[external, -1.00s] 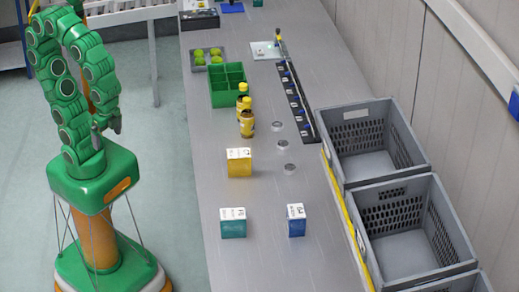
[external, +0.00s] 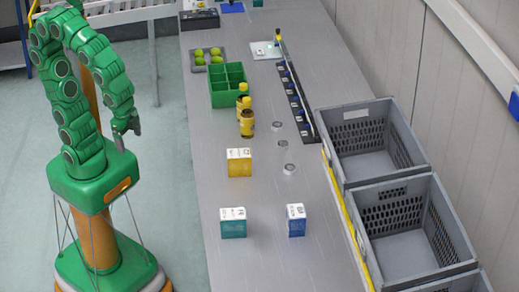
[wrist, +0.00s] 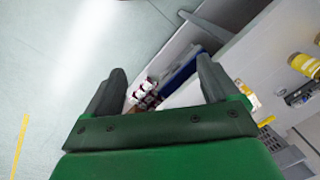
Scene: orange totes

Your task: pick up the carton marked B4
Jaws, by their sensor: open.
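Three box-shaped cartons with white printed tops stand upright on the long grey table: a yellow carton (external: 239,164), a teal carton (external: 233,224) and a blue carton (external: 296,222). Their markings are too small to read surely, so I cannot tell which is B4. My gripper (external: 128,126) is left of the table, above the floor side, well apart from all three cartons. In the wrist view my gripper (wrist: 162,72) has its two dark fingers wide apart with nothing held between them. None of the three cartons can be clearly made out there.
Two yellow-brown bottles (external: 246,117) stand behind the yellow carton, near a green divided box (external: 228,86). A dark strip of small items (external: 296,103) runs along the table. Grey crates (external: 372,142) line the right side. The table (external: 265,255) is bare around the front cartons.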

